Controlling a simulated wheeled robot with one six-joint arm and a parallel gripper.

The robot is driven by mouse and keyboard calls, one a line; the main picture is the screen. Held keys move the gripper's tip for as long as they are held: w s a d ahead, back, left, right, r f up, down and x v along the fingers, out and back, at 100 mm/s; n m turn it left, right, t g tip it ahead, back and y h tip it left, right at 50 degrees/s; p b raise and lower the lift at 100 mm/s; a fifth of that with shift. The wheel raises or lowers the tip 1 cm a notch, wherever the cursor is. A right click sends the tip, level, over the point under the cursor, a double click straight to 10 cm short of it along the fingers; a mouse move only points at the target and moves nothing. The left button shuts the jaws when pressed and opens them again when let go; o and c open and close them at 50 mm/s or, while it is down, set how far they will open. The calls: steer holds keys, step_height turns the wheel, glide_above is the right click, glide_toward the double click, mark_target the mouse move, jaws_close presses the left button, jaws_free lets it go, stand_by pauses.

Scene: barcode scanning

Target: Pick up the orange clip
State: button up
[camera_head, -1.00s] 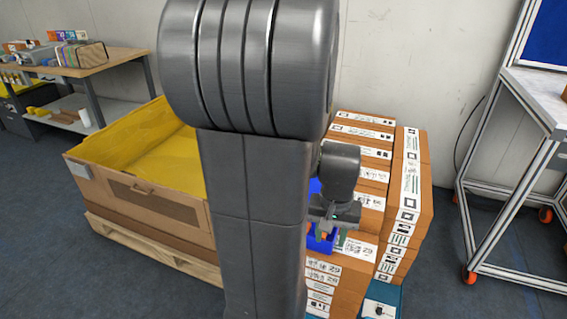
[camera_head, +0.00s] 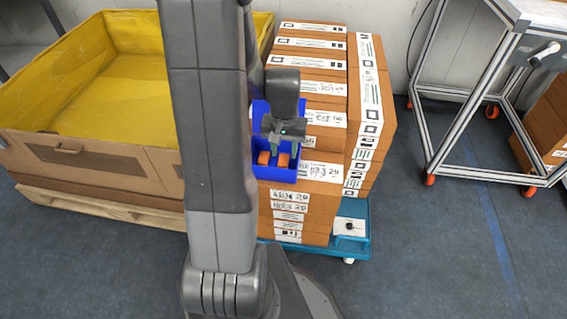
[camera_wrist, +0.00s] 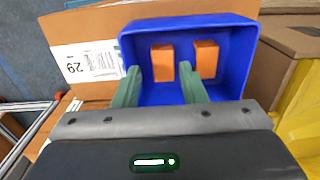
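Two orange clips lie in a blue bin (camera_wrist: 245,75), one on the left (camera_wrist: 162,63) and one on the right (camera_wrist: 206,60) in the wrist view. My gripper (camera_wrist: 161,85) is open, with its two green fingers reaching over the bin's near side. The left clip appears between the fingers; the right clip is just right of the right finger. In the head view, my gripper (camera_head: 283,148) points down over the blue bin (camera_head: 275,174), with both clips showing below it. The exact height of the fingertips above the clips is hard to tell.
The bin sits on stacked cardboard boxes (camera_head: 305,207) on a teal cart (camera_head: 353,240). Taller box stacks (camera_head: 372,95) stand behind and to the right. A large yellow-lined crate (camera_head: 100,95) is at left. A metal frame table (camera_head: 440,150) stands at right, with open floor before it.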

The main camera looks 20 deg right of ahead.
mark_target(283, 162)
steer(key=f, duration=0.1)
steer(key=f+b, duration=0.1)
steer(key=f, duration=0.1)
steer(key=f+b, duration=0.1)
steer(key=f, duration=0.1)
steer(key=shift+w+f, duration=0.2)
steer(key=shift+w, duration=0.2)
steer(key=shift+r, duration=0.1)
steer(key=c, duration=0.7)
step_height(283, 162, up, 10)
steer(key=p, duration=0.3)
